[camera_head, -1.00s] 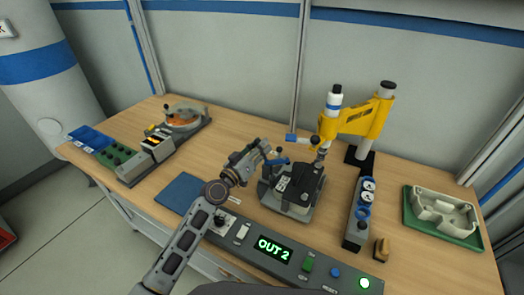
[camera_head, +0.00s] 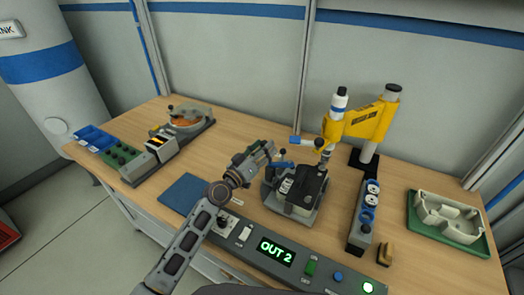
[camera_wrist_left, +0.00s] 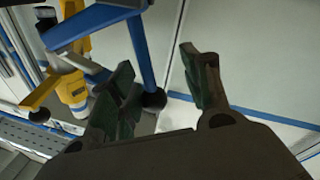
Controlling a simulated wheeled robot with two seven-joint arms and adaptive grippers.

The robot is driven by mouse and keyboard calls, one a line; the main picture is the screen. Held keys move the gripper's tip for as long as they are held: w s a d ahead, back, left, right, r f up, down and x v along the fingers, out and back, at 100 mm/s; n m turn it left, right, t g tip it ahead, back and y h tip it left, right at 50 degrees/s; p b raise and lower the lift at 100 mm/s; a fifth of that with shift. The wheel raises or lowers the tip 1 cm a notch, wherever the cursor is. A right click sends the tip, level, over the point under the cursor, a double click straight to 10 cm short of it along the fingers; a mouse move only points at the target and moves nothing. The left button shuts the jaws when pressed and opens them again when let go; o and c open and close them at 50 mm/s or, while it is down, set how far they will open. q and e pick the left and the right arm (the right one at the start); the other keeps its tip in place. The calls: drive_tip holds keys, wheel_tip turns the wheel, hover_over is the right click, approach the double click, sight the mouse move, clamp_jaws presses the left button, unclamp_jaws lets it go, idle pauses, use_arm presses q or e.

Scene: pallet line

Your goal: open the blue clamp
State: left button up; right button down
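The blue clamp (camera_head: 285,163) is a short blue lever with a dark ball at its end, on the left side of the grey and black fixture (camera_head: 303,207) in mid-table. My left gripper (camera_head: 268,150) is just left of it, close to the ball. In the left wrist view my left gripper (camera_wrist_left: 158,62) is open, with its two dark fingers spread apart. A blue lever with a black ball (camera_wrist_left: 153,99) shows between the fingers there, nearer the left finger. I cannot tell whether it touches that finger. My right gripper is not in view.
A yellow press (camera_head: 362,122) stands behind and right of the fixture. A control panel (camera_head: 310,268) reading "OUT 2" runs along the front edge. A green tray (camera_head: 484,247) is at the right. A blue mat (camera_head: 184,194) lies left of my gripper.

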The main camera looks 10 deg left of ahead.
use_arm(q)
drive_tip(key=v, duration=1.2)
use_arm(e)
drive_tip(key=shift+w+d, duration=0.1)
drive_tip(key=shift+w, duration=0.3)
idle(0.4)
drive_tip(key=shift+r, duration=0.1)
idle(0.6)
use_arm(q)
wheel_tip(320, 180, up, 10)
drive_tip(key=p, duration=0.9)
drive_tip(key=shift+f, duration=0.2)
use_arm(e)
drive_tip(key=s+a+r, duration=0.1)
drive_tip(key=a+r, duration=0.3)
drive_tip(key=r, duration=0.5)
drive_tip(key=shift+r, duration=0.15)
use_arm(q)
drive_tip(key=shift+r+p, duration=0.1)
drive_tip(key=shift+p, duration=0.25)
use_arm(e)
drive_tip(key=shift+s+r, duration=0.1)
